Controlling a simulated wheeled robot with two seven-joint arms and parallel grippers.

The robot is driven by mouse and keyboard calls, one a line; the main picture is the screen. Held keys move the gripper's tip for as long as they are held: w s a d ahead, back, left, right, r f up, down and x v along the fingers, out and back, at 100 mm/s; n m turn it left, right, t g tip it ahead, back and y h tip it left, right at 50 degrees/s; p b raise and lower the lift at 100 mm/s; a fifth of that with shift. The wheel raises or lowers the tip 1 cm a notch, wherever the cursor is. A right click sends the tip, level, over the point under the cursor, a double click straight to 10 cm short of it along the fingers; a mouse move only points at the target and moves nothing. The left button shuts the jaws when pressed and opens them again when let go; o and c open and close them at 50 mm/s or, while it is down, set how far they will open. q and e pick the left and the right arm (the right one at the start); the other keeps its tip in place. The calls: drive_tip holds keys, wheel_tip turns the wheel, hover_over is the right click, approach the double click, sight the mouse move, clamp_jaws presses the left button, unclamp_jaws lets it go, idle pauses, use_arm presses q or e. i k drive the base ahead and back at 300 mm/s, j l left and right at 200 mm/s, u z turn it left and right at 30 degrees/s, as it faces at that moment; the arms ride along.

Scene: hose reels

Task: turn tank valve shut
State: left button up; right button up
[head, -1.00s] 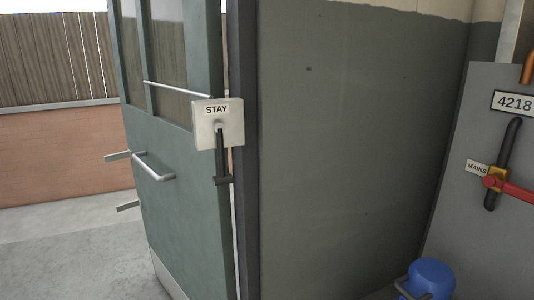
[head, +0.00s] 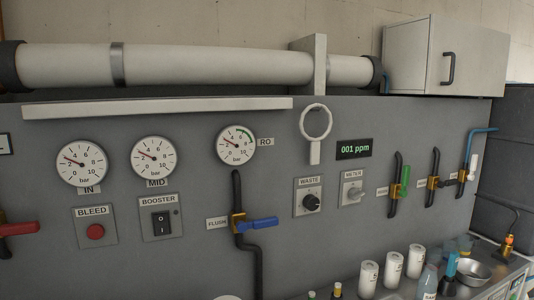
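Several pipe valves are on the grey panel (head: 270,180) in the head view, and I cannot tell which is the tank valve. At the right are a green-handled valve (head: 405,180) with its handle upright, a dark-handled valve (head: 444,184) with its handle pointing right, and a white-handled valve (head: 473,166) with its handle upright. Their small labels are too small to read surely. A blue-handled valve (head: 258,224) labelled FLUSH has its handle pointing right. A red-handled valve (head: 18,229) is cut by the left edge. Neither of my grippers is in view.
A counter (head: 480,290) at lower right holds white canisters (head: 393,266), bottles and a metal bowl (head: 473,269).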

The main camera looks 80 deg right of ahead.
sight(471, 177)
drive_tip(key=z, duration=4)
drive_tip(key=i+l, duration=0.4)
